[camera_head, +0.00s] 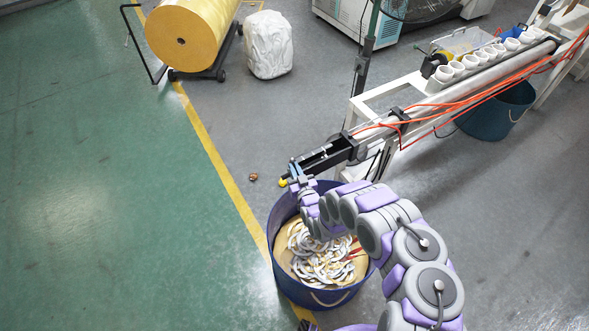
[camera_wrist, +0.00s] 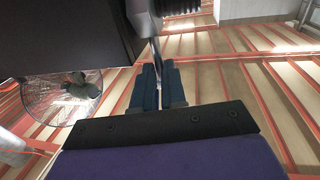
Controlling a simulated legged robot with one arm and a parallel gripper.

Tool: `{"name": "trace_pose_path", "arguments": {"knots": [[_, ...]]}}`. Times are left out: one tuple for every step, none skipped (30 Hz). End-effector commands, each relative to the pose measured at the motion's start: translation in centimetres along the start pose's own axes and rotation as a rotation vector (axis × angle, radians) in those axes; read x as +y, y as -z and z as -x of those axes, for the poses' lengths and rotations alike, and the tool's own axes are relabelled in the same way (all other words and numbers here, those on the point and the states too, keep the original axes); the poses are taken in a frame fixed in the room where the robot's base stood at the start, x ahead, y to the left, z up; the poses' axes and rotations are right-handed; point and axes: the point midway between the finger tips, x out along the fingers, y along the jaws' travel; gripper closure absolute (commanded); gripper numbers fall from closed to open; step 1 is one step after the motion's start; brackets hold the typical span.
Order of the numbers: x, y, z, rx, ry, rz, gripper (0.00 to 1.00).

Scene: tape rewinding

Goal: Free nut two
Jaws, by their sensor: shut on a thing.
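My gripper (camera_head: 297,172) is at the near end of the black machine arm (camera_head: 330,153), above the blue bucket. In the wrist view, the two dark fingers of my gripper (camera_wrist: 161,88) are close together around a thin grey metal bar (camera_wrist: 155,52), which runs up between them. A small yellow knob-like part (camera_head: 283,183) shows at the end of the machine arm, beside my gripper. I cannot clearly make out nut two; it may be hidden by the fingers or too small to tell.
The blue bucket (camera_head: 275,246) under my arm holds many white and tan rings. A small brown piece (camera_head: 253,177) lies on the grey floor. A yellow roll (camera_head: 190,28) and a white-wrapped bundle (camera_head: 269,45) stand at the back. The green floor (camera_head: 90,200) is clear.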

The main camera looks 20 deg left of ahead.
Motion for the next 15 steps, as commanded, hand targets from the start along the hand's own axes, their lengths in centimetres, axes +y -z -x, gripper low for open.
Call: {"name": "trace_pose_path", "arguments": {"knots": [[-0.05,0.34,-0.13,0.008,0.001,0.000,1.00],[-0.05,0.39,-0.13,0.009,0.002,0.000,0.88],[-0.05,0.46,-0.15,0.010,0.002,0.000,0.84],[-0.04,0.50,-0.16,0.011,0.002,0.001,0.81],[-0.04,0.53,-0.16,0.012,0.001,0.001,0.78],[-0.03,0.54,-0.15,0.012,0.001,0.001,0.74],[-0.02,0.55,-0.16,0.012,0.001,0.001,0.72],[-0.01,0.54,-0.16,0.012,0.001,0.001,0.69],[0.01,0.53,-0.17,0.012,0.001,0.001,0.65],[0.01,0.53,-0.18,0.012,0.001,0.001,0.63],[0.03,0.52,-0.19,0.012,0.001,0.001,0.63],[0.03,0.52,-0.20,0.012,0.001,0.001,0.63],[0.03,0.51,-0.20,0.011,0.001,0.001,0.63],[0.03,0.51,-0.20,0.011,0.001,0.001,0.63],[0.03,0.51,-0.20,0.011,0.000,0.001,0.63]]}}
